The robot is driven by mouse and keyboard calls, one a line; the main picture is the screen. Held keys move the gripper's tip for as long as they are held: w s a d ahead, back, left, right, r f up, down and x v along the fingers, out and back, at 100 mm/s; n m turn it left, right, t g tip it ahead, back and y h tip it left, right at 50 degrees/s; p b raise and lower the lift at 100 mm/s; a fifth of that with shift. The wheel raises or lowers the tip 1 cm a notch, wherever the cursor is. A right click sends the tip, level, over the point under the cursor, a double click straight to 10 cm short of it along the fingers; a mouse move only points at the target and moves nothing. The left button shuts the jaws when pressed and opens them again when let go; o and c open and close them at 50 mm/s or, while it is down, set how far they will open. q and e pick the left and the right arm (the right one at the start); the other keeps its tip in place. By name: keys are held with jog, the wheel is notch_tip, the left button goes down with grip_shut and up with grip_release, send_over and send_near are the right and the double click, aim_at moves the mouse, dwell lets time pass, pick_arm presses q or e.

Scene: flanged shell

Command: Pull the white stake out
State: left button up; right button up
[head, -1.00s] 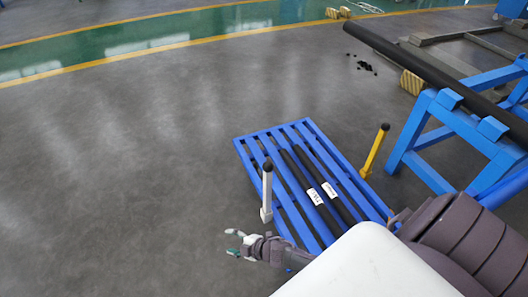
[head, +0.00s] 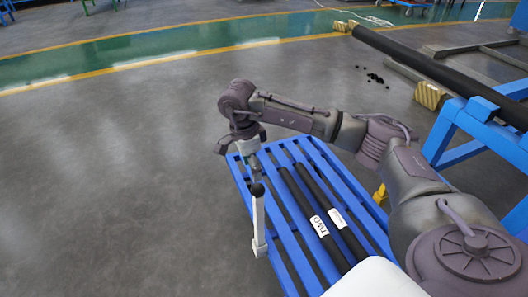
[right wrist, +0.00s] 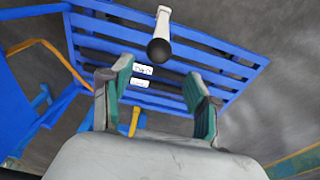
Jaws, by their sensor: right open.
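The white stake (head: 259,222) with a black ball top stands upright at the left edge of the blue slatted pallet (head: 268,231). My right gripper (head: 255,168) is above and just beyond the black top in the head view, pointing down. In the right wrist view the gripper (right wrist: 158,82) is open and empty. The black top and white shaft of the stake (right wrist: 163,22) show ahead, between and above the fingertips. I cannot tell the exact gap. My left gripper is not in view.
Two black bars (head: 318,220) with white labels lie on the pallet. A yellow stake (head: 380,194) stands at its right side, partly hidden by my arm. A blue stand (head: 470,130) carries a long black pipe (head: 430,68) at right. The floor at left is clear.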

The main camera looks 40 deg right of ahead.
aim_at(256, 186)
jog(key=shift+w+d, duration=0.1)
jog(key=shift+d, duration=0.15)
jog(key=shift+a+f, duration=0.15)
jog(key=shift+f, duration=0.15)
jog(key=f, duration=0.2)
jog(key=f+b, duration=0.1)
jog(key=f, duration=0.5)
jog(key=shift+s+d+b, duration=0.3)
jog(key=shift+s, duration=0.05)
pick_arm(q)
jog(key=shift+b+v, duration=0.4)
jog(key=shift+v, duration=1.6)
pick_arm(e)
jog(key=shift+d+f, duration=0.15)
jog(key=shift+f, duration=1)
jog(key=shift+d+f, duration=0.1)
jog(key=shift+f, duration=1)
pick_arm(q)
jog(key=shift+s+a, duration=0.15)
pick_arm(e)
grip_shut()
jog(key=shift+r, duration=0.1)
